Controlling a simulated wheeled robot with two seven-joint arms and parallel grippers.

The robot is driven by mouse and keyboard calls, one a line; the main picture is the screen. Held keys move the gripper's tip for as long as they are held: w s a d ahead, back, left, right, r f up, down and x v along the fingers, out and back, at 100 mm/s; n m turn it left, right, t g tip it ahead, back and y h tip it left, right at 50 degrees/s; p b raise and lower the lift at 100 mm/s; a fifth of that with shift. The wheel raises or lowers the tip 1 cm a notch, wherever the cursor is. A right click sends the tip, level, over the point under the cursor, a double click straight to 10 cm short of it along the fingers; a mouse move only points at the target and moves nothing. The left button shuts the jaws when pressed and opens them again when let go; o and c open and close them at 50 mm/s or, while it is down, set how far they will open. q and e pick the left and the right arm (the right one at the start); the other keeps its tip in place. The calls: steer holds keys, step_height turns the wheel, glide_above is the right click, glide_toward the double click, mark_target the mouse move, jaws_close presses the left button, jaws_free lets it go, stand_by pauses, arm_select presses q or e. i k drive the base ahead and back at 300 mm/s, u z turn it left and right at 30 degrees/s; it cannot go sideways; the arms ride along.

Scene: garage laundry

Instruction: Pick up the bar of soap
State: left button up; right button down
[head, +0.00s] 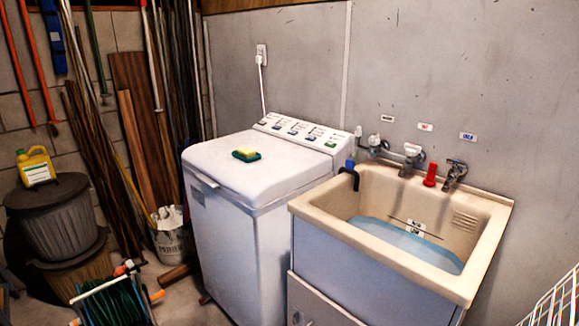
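A small block, yellow on top and dark green below (246,155), lies flat on the lid of the white washing machine (205,165). It looks like a sponge with a scouring side, and I cannot tell whether it is the bar of soap. No other clear bar of soap shows in the head view. The ridged ledge (466,221) inside the sink looks bare. Neither of my grippers is in view.
A cream sink (375,254) with pale blue water and taps stands right of the machine. A green hose reel (112,303), a bin (60,222) with a yellow jug (36,166), and leaning planks crowd the left. A white wire rack (557,302) is at lower right.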

mark_target(246, 153)
steer(key=u, duration=0.25)
steer(key=i, duration=0.4)
steer(key=u, duration=0.9)
steer(key=i, duration=1.1)
steer(key=u, duration=0.15)
